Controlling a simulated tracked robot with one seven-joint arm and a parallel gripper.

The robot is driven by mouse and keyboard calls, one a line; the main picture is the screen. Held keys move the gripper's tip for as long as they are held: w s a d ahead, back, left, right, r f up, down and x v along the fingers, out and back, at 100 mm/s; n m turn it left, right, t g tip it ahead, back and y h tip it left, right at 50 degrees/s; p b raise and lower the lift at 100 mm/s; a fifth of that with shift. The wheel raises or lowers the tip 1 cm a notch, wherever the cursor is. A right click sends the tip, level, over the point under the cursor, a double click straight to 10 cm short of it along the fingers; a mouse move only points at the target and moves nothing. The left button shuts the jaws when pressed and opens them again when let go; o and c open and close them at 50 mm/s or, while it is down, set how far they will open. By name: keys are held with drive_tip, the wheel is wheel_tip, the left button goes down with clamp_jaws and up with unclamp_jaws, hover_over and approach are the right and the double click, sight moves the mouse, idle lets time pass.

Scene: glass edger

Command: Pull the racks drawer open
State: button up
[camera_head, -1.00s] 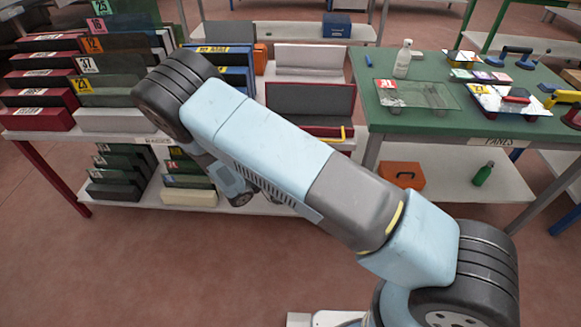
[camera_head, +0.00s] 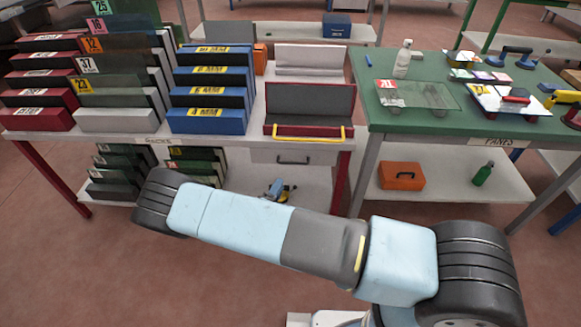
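The racks drawer (camera_head: 294,158) is a pale grey front with a dark handle. It sits under the top of the racks table (camera_head: 240,143), left of its right red leg, and looks closed. My arm crosses the lower foreground, and my gripper cannot be made out behind it.
Red, grey and blue racks (camera_head: 208,120) stand on the racks table, with a yellow-handled red tray (camera_head: 307,133) above the drawer. The green panes table (camera_head: 440,126) adjoins at right. An orange case (camera_head: 401,175) and green bottle (camera_head: 482,174) stand on its lower shelf.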

drive_tip(key=x, duration=1)
drive_tip(key=shift+w, duration=0.35)
drive_tip(key=shift+d, duration=0.15)
clamp_jaws()
drive_tip(key=shift+s, duration=0.1)
